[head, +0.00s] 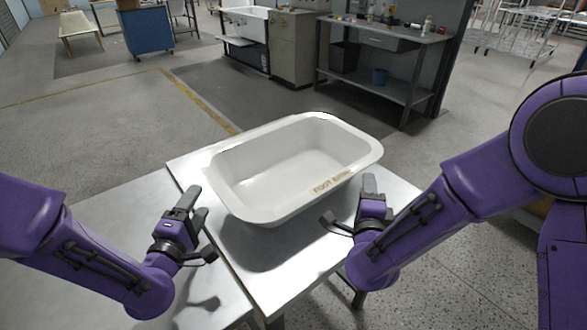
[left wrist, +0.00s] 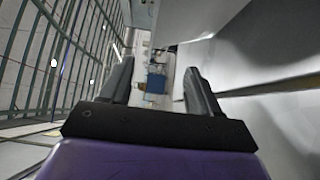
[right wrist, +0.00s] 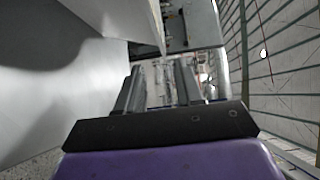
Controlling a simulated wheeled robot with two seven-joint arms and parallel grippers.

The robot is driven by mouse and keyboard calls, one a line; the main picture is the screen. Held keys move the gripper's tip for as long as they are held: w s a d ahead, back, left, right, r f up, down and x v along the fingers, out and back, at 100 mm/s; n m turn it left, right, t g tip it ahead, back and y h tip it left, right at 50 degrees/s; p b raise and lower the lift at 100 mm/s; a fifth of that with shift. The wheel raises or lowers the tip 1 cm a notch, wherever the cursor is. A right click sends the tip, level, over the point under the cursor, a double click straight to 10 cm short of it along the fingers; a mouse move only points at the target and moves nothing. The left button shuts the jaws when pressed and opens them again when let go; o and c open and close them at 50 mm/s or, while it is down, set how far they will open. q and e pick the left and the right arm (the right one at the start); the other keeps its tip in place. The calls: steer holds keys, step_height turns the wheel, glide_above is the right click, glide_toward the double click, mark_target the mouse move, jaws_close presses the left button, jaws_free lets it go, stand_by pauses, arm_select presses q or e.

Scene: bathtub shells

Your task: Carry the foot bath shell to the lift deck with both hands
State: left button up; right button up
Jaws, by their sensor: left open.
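The foot bath shell (head: 245,190), a white rectangular tub with a rolled rim and a "FOOT BATH" label on its near right side, stands upright on a metal table (head: 270,290). My left gripper (head: 190,209) is open and empty, just off the shell's left near side. My right gripper (head: 350,205) is open and empty, close by its right near side; I cannot tell if it touches. In the left wrist view the fingers (left wrist: 160,85) are apart, with a pale surface at right. The right wrist view also shows separated fingers (right wrist: 158,85). I cannot tell which surface is the lift deck.
A second metal surface (head: 120,215) adjoins the table on the left. Behind, across open grey floor (head: 130,120), stand a workbench (head: 385,80) with items, a cabinet (head: 292,45) and a blue cart (head: 148,30).

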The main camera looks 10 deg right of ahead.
mark_target(209, 180)
arm_select(q)
steer(key=x, duration=0.8)
arm_select(e)
steer(key=x, duration=0.8)
arm_select(q)
steer(key=shift+s, duration=0.1)
